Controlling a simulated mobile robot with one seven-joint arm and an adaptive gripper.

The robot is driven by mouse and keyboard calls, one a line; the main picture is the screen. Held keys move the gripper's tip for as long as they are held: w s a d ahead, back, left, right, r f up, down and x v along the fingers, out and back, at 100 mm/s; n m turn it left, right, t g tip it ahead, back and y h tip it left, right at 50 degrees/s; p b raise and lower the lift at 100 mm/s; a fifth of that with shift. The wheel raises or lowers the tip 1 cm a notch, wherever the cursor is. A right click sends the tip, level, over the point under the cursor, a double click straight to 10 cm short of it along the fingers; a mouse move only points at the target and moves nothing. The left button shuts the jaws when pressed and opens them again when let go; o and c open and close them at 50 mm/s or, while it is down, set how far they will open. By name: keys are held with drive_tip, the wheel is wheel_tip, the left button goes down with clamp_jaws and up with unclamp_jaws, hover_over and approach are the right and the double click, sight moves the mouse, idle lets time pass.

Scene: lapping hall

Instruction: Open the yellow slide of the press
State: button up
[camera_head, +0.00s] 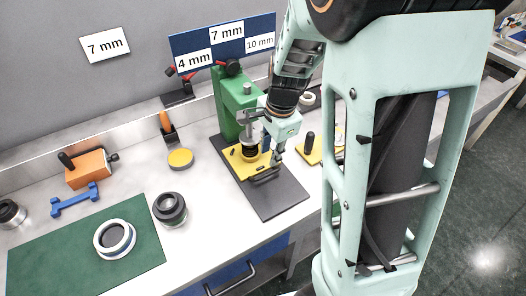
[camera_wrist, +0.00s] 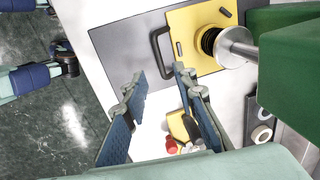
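The green press (camera_head: 230,92) stands on a dark base plate (camera_head: 279,199) on the bench. Its yellow slide (camera_head: 238,164) lies on the plate under the press ram, with a dark round part on it. The slide's black bar handle (camera_head: 265,176) is at its front edge; the handle (camera_wrist: 156,53) also shows in the wrist view. My gripper (camera_head: 277,158) is over the right side of the slide, close to the handle. In the wrist view my gripper (camera_wrist: 160,76) is open and empty, its fingertips just short of the handle. Contact cannot be told.
A second yellow piece with a black knob (camera_head: 311,150) stands right of the press. Bench in front of the press is free.

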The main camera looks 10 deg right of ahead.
sight(266, 175)
drive_tip(key=f, duration=0.3)
drive_tip(key=w+f+b, duration=0.1)
drive_tip(key=f, duration=0.6)
drive_tip(key=shift+w+a+b, duration=0.2)
drive_tip(key=shift+w+b, duration=0.1)
drive_tip(key=shift+b, duration=0.1)
drive_tip(key=shift+c, duration=0.2)
clamp_jaws()
